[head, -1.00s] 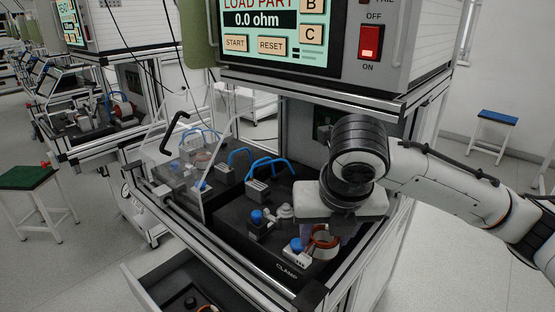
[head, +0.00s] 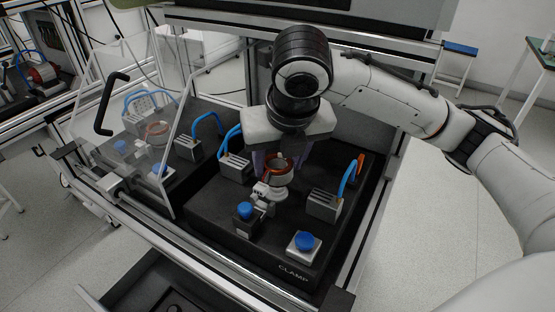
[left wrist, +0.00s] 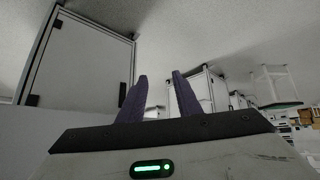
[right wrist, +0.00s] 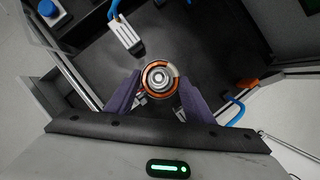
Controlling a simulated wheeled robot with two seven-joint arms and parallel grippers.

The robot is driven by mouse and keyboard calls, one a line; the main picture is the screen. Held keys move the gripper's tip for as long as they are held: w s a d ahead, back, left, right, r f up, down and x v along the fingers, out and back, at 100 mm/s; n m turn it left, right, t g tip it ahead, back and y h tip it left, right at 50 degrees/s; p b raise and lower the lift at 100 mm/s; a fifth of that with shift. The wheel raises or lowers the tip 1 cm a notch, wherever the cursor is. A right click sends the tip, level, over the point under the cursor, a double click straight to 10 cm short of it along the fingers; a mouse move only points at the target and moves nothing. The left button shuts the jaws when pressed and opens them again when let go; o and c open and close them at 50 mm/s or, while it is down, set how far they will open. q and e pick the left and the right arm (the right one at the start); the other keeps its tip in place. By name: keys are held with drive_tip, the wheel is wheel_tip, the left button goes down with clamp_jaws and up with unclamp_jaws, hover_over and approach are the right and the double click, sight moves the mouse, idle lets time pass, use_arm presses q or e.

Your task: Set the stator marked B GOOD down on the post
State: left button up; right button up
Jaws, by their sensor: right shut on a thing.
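My right gripper (head: 276,160) is shut on a ring-shaped stator (head: 279,176) with orange-copper windings, above the black clamp plate. A pale grey clamp fixture (head: 266,193) stands just in front of and below it. In the right wrist view the stator (right wrist: 149,72) sits between the fingertips (right wrist: 158,88). A round grey metal part, which looks like the post (right wrist: 159,82), shows through its bore, roughly centred. I cannot tell whether the stator touches the post or is still above it. The B GOOD mark is not readable. My left gripper (left wrist: 160,98) is open and empty, away from the bench.
Grey blocks with blue hoses stand left (head: 235,166) and right (head: 323,205) of the fixture. Blue buttons (head: 245,209) (head: 304,241) are in front. A clear guard (head: 185,150) with a black handle stands at the left, with another stator (head: 157,130) behind it. An open drawer is below.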

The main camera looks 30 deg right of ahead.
drive_tip(key=shift+f, duration=0.25)
use_arm(q)
drive_tip(key=shift+f, duration=0.35)
drive_tip(key=shift+w+r, duration=0.1)
drive_tip(key=shift+w, duration=0.1)
use_arm(e)
drive_tip(key=shift+w, duration=0.1)
drive_tip(key=shift+r, duration=0.1)
use_arm(q)
drive_tip(key=shift+w+r, duration=0.3)
drive_tip(key=shift+r, duration=0.1)
drive_tip(key=shift+s+r+p, duration=0.15)
drive_tip(key=shift+r+p, duration=0.2)
drive_tip(key=shift+p, duration=0.15)
use_arm(e)
drive_tip(key=shift+w, duration=0.15)
use_arm(q)
drive_tip(key=shift+s, duration=0.1)
drive_tip(key=shift+f, duration=0.2)
use_arm(e)
drive_tip(key=shift+f, duration=0.5)
use_arm(q)
drive_tip(key=shift+f, duration=0.15)
use_arm(e)
drive_tip(key=shift+f, duration=0.7)
